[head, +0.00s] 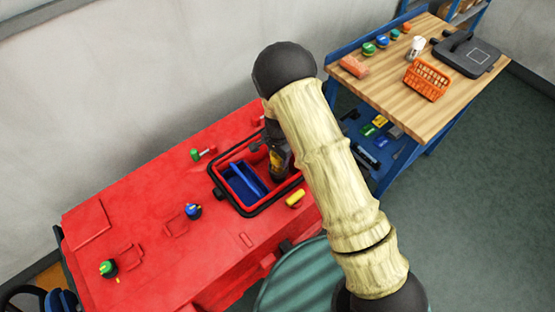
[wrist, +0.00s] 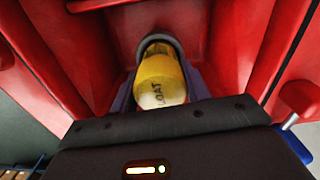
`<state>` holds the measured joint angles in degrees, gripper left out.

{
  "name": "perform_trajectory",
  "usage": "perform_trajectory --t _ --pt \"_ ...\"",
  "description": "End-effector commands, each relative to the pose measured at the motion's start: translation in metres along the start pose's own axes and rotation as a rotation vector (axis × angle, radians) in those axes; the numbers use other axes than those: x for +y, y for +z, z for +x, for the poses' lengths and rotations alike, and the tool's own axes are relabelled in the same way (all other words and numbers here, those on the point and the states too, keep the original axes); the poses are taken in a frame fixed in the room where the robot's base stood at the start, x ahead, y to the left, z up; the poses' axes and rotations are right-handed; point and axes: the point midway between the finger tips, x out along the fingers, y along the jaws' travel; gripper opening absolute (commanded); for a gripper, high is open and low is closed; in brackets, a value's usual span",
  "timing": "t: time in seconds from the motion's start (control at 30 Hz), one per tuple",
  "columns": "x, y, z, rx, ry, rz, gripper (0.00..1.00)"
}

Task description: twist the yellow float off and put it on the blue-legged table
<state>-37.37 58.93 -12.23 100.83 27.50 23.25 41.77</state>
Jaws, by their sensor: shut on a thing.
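The yellow float (wrist: 162,78), marked "FLOAT", sits with its far end at a dark round collar (wrist: 158,46) inside the red tank in the wrist view. My gripper (wrist: 161,92) has a finger on each side of the float and is shut on it. In the head view my gripper (head: 279,167) reaches down into the open tank (head: 214,180) at its right end; the float is not clear there. The blue-legged table (head: 440,107) has a wooden top and stands at the upper right.
The tabletop holds several coloured caps (head: 382,41), a red-brown block (head: 353,67), an orange basket (head: 427,80), a white bottle (head: 415,47) and a black case (head: 466,54). Bare wood shows near its front edge. The tank's black rim and red walls closely surround my gripper.

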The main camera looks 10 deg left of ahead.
Motion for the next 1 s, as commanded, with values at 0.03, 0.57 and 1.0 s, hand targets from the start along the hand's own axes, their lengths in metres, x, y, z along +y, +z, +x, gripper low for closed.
perform_trajectory --t 0.03,0.57,1.0 --pt "-0.0005 -0.0007 0.0000 0.002 -0.002 -0.032 0.08" --pt "-0.0006 -0.0002 0.0001 0.002 -0.001 -0.167 0.03" --pt "-0.0006 0.0002 0.0004 0.002 0.000 -0.297 0.00"
